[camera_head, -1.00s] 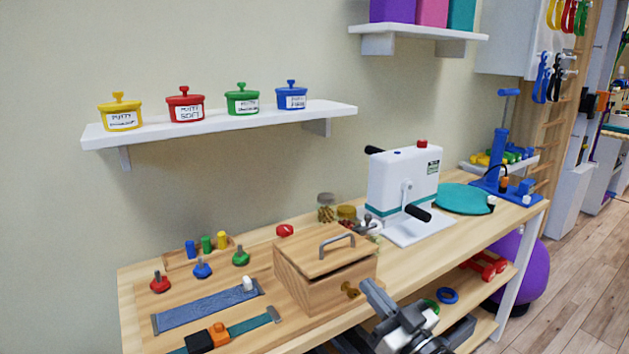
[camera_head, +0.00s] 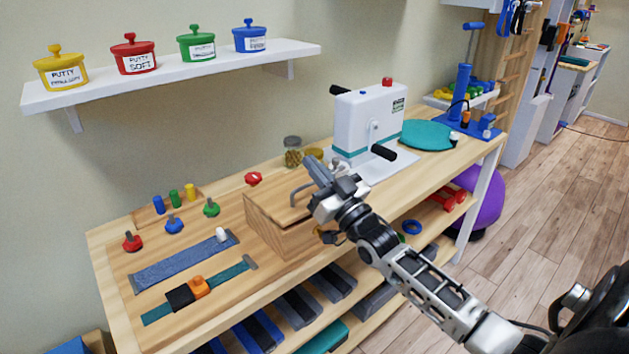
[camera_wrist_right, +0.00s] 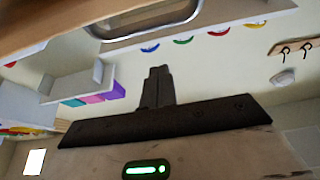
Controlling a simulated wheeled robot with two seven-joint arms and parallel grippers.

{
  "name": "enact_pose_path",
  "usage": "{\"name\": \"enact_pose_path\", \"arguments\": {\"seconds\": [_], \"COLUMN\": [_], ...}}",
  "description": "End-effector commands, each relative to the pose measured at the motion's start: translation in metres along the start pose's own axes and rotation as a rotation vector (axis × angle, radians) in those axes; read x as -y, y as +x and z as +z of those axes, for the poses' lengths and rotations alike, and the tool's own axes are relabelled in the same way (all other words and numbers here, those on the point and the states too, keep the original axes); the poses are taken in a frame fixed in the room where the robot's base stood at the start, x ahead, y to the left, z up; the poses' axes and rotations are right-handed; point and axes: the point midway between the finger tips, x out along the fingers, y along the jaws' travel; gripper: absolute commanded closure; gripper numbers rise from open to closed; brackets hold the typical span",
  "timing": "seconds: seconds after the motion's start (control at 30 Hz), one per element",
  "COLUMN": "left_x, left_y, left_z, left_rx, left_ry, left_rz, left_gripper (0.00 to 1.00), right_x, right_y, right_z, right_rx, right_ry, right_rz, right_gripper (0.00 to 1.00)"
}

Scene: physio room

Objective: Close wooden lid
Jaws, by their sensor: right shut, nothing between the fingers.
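The wooden box (camera_head: 290,240) stands on the wooden table in the head view. Its lid (camera_head: 268,207) lies over the top and carries a grey metal handle (camera_head: 293,194). I cannot tell whether a gap remains under the lid. My right gripper (camera_head: 314,168) is shut and empty, just above and beside the handle, and hides the right part of the lid. In the right wrist view the shut dark fingers (camera_wrist_right: 157,85) show below the metal handle (camera_wrist_right: 150,30), apart from it in the picture. The front knob is mostly hidden by my right arm. My left gripper is not in view.
A white hand-crank machine (camera_head: 365,125) and glass jars (camera_head: 292,150) stand behind the box. A shelf with putty pots (camera_head: 190,75) hangs above.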

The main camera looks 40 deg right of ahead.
Motion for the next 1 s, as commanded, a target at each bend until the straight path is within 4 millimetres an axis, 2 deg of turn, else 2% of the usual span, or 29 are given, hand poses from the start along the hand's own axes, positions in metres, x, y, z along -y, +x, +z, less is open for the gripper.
{"name": "enact_pose_path", "arguments": {"seconds": [0.03,0.2,0.67,0.87,1.0], "left_x": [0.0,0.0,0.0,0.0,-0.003], "left_y": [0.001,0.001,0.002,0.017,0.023], "left_z": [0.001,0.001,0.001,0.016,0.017], "left_rx": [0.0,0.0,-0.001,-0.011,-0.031], "left_ry": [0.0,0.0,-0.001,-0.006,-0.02], "left_rz": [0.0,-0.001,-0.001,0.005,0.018], "left_gripper": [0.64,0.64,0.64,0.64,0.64], "right_x": [0.0,0.001,0.001,0.001,0.0], "right_y": [-0.008,-0.014,-0.017,-0.028,-0.033], "right_z": [0.016,0.032,0.037,0.052,0.058], "right_rx": [0.016,0.012,0.009,-0.05,-0.109], "right_ry": [0.002,0.001,0.001,0.004,0.003], "right_rz": [0.001,0.0,0.0,0.0,-0.001], "right_gripper": [1.0,1.0,1.0,1.0,1.0]}}
